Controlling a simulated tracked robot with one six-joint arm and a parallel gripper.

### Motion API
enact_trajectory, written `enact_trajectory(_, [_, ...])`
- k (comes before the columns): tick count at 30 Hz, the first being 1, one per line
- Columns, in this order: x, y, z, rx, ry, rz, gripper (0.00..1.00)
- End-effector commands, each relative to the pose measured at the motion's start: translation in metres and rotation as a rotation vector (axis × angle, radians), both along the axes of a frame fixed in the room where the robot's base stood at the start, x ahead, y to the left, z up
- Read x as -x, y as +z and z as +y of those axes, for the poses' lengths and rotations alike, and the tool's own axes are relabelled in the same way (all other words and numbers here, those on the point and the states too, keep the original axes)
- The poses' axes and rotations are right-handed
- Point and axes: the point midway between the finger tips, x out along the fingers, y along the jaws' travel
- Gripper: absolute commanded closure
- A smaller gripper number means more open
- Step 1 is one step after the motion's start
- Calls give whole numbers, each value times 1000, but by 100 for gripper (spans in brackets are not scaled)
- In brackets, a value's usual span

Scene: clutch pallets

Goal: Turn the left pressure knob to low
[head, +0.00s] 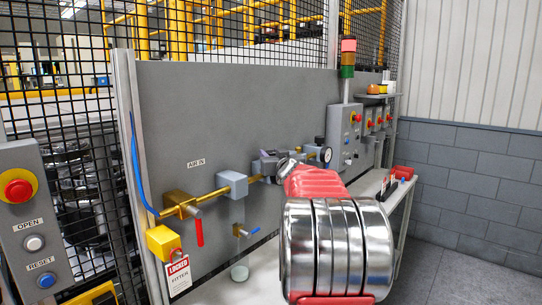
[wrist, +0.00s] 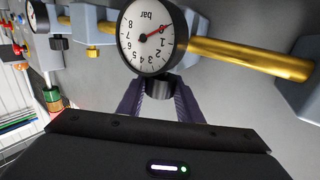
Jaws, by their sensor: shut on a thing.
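The wrist view is upside down. A second gauge (wrist: 37,17) is partly cut off at the left of the wrist view. In the head view this right gauge (head: 326,154) stands on the panel, while my red and chrome arm largely hides the left knob and my fingers.
A brass pipe (wrist: 245,57) runs beside the gauge to a grey block (wrist: 302,72). In the head view, a red-handled valve (head: 199,231) and a locked tag (head: 180,279) are at left. A control box with a red button (head: 355,118) is at right.

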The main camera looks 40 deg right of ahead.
Motion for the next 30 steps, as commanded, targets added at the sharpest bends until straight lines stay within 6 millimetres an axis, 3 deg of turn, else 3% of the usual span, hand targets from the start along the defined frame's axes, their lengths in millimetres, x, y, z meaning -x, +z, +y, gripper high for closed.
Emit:
enact_trajectory(14, [0, 1, 0, 1, 41, 0, 90])
enact_trajectory(30, [0, -1, -1, 0, 233, 1, 90])
